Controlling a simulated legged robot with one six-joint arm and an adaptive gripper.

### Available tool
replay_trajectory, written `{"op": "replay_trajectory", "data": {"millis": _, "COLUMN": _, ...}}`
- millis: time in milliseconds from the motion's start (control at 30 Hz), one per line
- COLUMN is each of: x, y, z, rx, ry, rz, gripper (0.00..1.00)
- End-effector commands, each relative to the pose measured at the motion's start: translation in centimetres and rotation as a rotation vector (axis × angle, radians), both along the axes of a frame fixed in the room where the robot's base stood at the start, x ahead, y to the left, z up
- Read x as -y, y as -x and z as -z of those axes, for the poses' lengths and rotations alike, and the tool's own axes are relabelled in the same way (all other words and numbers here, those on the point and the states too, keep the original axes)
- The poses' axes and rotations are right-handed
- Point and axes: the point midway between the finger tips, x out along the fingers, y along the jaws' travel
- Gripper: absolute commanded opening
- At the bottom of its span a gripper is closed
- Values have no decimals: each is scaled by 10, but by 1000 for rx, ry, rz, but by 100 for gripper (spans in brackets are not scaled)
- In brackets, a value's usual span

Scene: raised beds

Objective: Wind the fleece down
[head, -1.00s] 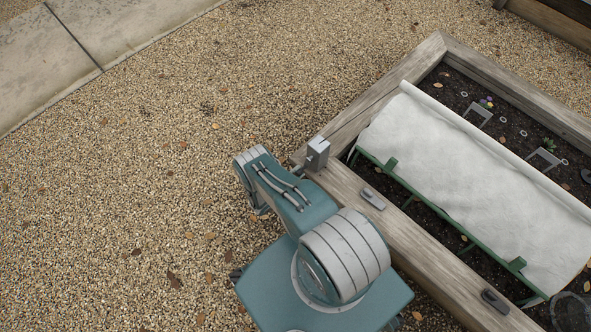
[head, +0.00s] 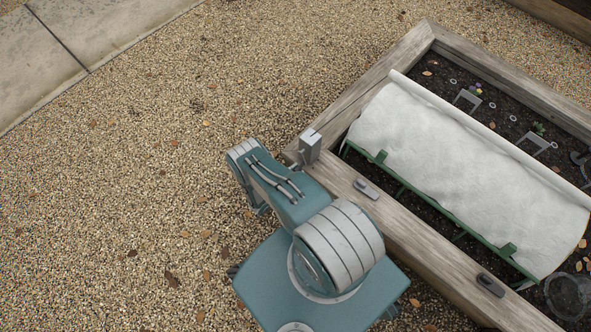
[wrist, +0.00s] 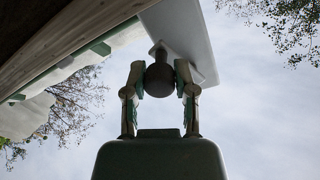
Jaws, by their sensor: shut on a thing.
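The white fleece (head: 462,170) is spread over a low frame above the raised bed, with a green rail (head: 440,207) along its near side. A small grey box (head: 309,146) stands on the bed's near timber edge. In the wrist view, my gripper (wrist: 159,78) is shut on a dark round knob (wrist: 159,80). The knob's short stem meets a pale grey plate (wrist: 183,35). In the head view my arm hides the gripper and the knob. The fleece and green rail also show at the left of the wrist view.
Small grey stands (head: 467,99) and plants are in the soil beyond the fleece. A clear round thing (head: 568,296) is at lower right. Gravel at left is open.

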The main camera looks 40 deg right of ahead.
Motion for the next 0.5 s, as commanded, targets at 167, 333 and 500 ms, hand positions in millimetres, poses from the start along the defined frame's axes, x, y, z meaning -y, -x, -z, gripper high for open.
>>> {"op": "replay_trajectory", "data": {"millis": 167, "x": 0, "y": 2, "z": 1, "rx": -3, "ry": 0, "rz": 2, "gripper": 0}}
{"op": "replay_trajectory", "data": {"millis": 333, "x": 0, "y": 2, "z": 1, "rx": -2, "ry": 0, "rz": 2, "gripper": 54}}
{"op": "replay_trajectory", "data": {"millis": 500, "x": 0, "y": 1, "z": 0, "rx": -1, "ry": 1, "rz": 1, "gripper": 71}}
